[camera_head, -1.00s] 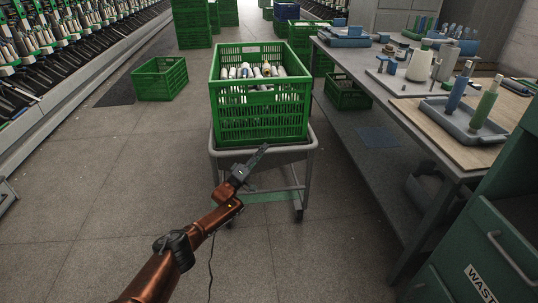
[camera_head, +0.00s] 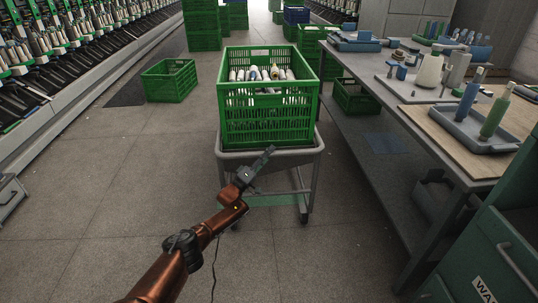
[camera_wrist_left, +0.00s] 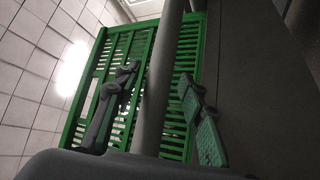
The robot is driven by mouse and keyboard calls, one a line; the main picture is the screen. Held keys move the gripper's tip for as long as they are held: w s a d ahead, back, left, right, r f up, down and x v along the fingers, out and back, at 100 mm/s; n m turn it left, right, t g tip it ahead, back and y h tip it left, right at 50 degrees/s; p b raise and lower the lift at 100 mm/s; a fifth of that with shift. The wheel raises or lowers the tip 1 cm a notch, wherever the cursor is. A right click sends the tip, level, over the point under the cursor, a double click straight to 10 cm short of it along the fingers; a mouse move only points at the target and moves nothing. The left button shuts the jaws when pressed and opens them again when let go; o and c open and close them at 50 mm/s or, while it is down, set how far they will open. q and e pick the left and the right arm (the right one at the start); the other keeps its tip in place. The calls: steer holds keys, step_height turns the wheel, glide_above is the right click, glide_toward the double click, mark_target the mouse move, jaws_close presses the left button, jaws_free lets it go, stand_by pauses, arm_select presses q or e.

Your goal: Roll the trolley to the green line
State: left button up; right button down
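The trolley (camera_head: 229,158) is a grey metal frame on castors in the middle of the head view, with a green crate (camera_head: 268,120) of yarn cones on top. The green line (camera_head: 266,200) shows on the floor beneath the trolley. My left gripper (camera_head: 268,153) is at the trolley's near rim. In the left wrist view a grey bar (camera_wrist_left: 160,85) of the trolley runs between the two fingers of my left gripper (camera_wrist_left: 157,90). The fingers look apart, with a gap showing beside the bar. My right gripper is not in view.
A workbench (camera_head: 455,160) with trays and cones stands close on the right, with a green waste cabinet (camera_head: 470,262) in front. An empty green crate (camera_head: 169,82) sits on the floor at the left. Winding machines line the left side. The floor left of the trolley is clear.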

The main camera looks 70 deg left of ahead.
arm_select(q)
steer(key=v, duration=1.2)
steer(key=shift+f, duration=0.1)
